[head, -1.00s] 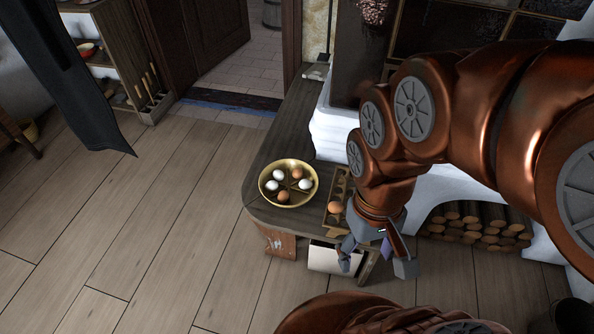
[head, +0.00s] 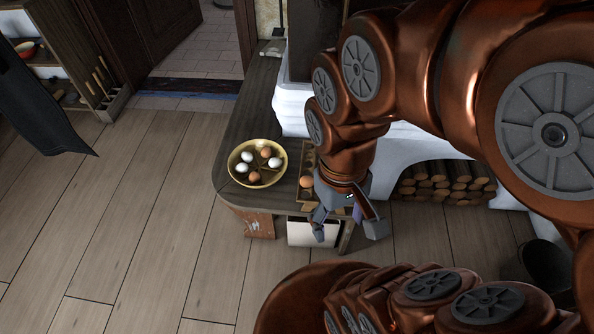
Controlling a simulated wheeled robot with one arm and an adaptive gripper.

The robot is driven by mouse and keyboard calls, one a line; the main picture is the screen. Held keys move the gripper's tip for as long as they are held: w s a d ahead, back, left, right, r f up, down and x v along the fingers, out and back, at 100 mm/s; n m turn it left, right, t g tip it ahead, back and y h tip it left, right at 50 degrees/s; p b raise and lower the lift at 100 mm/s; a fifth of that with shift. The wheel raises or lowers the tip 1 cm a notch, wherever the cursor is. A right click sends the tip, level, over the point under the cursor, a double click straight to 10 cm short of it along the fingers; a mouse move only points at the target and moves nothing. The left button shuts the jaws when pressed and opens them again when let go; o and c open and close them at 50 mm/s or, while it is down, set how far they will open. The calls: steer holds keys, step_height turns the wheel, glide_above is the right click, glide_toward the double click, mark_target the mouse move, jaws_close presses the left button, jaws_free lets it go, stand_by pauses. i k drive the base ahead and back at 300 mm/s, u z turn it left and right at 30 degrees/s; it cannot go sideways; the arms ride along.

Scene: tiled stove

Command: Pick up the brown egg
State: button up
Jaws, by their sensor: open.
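A brown egg (head: 306,182) sits in the narrow wooden tray (head: 304,204) on the dark wooden bench. Two more brown eggs, one at the back (head: 265,152) and one at the front (head: 254,177), lie with several white eggs (head: 274,163) in a brass bowl (head: 235,174) left of the tray. My gripper (head: 346,222) points down with its fingers spread and nothing visible between them. In the picture it is just right of and below the tray's egg, apart from it. My arm hides part of the tray.
The bench (head: 250,105) runs back along the white stove (head: 290,103). Stacked logs (head: 440,181) lie in a niche at right. A white box-like object (head: 312,233) is under the bench's front end. The plank floor (head: 130,220) at left is clear.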

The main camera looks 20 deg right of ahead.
mark_target(254, 177)
steer(key=z, duration=0.15)
steer(key=k, duration=1.2)
steer(key=u, duration=1.3)
steer(key=i, duration=1.95)
steer(key=z, duration=0.9)
